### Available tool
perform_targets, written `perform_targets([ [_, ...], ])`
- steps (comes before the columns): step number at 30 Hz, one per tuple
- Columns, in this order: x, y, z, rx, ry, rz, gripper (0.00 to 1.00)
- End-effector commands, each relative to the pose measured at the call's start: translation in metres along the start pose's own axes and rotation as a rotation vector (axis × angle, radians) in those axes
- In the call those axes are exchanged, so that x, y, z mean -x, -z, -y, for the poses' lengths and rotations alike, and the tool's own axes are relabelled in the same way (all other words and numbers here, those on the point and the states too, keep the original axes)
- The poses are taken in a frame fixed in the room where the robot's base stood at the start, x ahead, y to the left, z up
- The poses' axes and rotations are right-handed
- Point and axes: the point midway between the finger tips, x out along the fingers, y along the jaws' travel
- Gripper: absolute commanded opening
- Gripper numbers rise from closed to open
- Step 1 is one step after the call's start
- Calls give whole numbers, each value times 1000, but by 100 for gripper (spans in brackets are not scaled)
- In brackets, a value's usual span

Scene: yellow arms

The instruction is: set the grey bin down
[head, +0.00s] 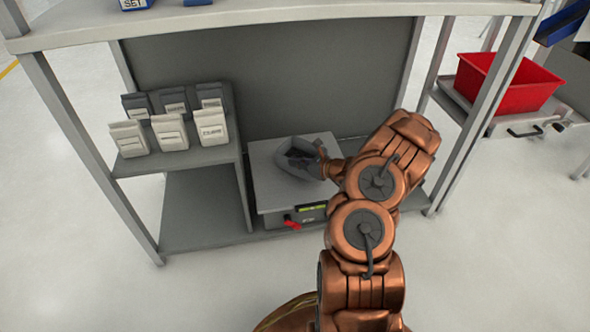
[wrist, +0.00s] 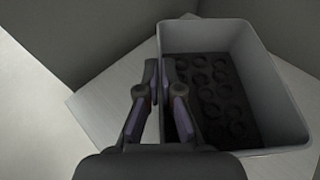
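The grey bin (head: 300,172) is over the light grey top of a boxy unit (head: 268,192) on the lower shelf. In the wrist view the bin (wrist: 282,95) holds several dark round parts. My gripper (head: 322,162) reaches in from the right. In the wrist view its fingers (wrist: 161,75) straddle the bin's left wall, one outside and one inside, and are closed on it. Whether the bin's bottom touches the unit's top (wrist: 105,98) I cannot tell.
Several dark and white labelled packs (head: 170,125) stand on a side shelf at left. A small display and a red part (head: 291,223) are on the unit's front. Rack posts flank the bay. A red bin (head: 505,85) sits on a cart at right.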

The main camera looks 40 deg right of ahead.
Motion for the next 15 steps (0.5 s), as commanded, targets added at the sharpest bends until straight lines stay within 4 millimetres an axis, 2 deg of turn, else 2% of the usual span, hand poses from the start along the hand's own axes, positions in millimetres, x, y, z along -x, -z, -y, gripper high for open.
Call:
perform_targets([
  [9,-14,-2,12,1,-1,4,0],
  [15,-21,28,12,-1,0,3,0],
])
